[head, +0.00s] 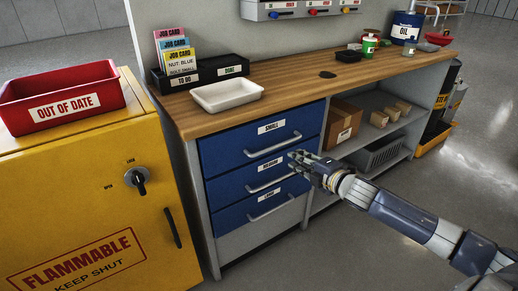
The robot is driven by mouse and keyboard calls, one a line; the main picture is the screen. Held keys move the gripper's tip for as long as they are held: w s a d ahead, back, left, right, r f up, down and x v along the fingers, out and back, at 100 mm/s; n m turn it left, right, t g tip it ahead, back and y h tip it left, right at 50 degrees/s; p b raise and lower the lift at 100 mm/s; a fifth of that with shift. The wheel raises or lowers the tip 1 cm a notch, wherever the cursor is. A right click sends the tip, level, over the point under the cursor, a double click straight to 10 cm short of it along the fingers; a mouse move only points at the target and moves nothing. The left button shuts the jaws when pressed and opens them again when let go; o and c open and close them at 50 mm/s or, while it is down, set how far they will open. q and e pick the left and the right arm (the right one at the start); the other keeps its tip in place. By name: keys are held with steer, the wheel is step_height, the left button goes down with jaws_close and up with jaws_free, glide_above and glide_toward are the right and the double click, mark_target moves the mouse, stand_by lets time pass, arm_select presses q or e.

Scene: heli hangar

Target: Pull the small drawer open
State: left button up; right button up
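The small drawer (235,148) is the top one of three blue drawers under the wooden workbench; it has a white "SMALL" label and a pale bar handle (274,146). It looks shut, flush with the drawers below. My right gripper (292,161) reaches in from the right, just below and right of that handle's right end. Its fingers look spread apart with nothing between them, and I see no contact with the handle. The gripper covers part of the right side of the medium drawer (228,186). My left gripper is not in view.
The large drawer (232,220) is lowest. A yellow flammable cabinet (80,200) stands at left with a red bin (60,98) on top. The workbench (300,85) holds a white tray (226,95). Open shelves (375,135) with boxes are at right. The floor in front is clear.

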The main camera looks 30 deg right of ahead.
mark_target(277, 147)
steer(key=shift+n, duration=0.3)
steer(key=x, duration=0.3)
steer(key=r+x, duration=0.1)
steer(key=x, duration=0.1)
steer(key=b+x, duration=0.1)
steer(key=x, duration=0.2)
steer(key=shift+w+a+r, duration=0.1)
steer(key=shift+w+a, duration=0.3)
steer(key=shift+x, duration=1.1)
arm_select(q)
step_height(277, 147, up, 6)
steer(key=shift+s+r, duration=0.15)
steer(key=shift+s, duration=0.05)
arm_select(e)
steer(key=shift+w, duration=0.1)
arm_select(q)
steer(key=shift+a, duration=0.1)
arm_select(e)
jaws_close()
